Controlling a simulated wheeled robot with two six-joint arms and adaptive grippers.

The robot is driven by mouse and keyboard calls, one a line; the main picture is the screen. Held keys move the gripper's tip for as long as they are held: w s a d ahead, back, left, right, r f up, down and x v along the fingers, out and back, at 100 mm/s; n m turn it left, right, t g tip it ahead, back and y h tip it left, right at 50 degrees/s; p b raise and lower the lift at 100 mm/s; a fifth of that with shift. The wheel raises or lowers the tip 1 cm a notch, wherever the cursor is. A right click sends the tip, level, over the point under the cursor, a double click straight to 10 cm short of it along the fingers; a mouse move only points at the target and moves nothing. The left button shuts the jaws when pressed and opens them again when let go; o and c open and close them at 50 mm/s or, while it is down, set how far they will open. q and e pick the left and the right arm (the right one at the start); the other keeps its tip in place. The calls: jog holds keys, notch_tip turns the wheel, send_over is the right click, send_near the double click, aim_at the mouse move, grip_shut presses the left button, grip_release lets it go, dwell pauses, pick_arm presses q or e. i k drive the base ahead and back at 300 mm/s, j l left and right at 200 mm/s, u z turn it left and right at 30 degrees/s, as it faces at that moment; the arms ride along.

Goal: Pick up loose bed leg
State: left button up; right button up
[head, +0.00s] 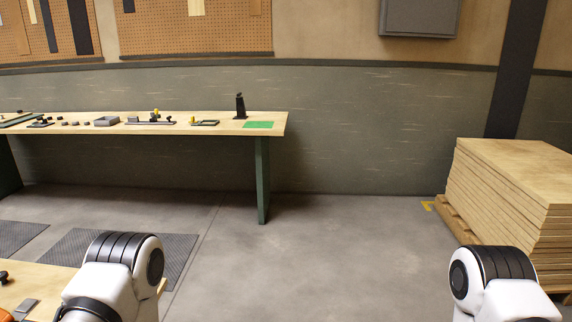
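A small black upright piece (240,107) with a wide foot and a knob on top stands near the right end of the long wooden workbench (215,129). It may be the loose bed leg, but it is too small to tell. A flat green patch (258,125) lies on the bench just in front and to the right of it. Both of my arms show only as white and black joints at the bottom edge, far from the bench. Neither gripper is in view.
Small parts and a grey tray (107,121) line the bench. A nearer wooden table (50,280) is at bottom left. Stacked boards (515,185) stand on a pallet at right. Dark floor mats (125,250) lie at left. The middle floor is clear.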

aim_at(241, 110)
jog(key=i+l, duration=0.1)
jog(key=i, duration=3.35)
jog(key=j+u, duration=0.05)
jog(key=j, duration=0.05)
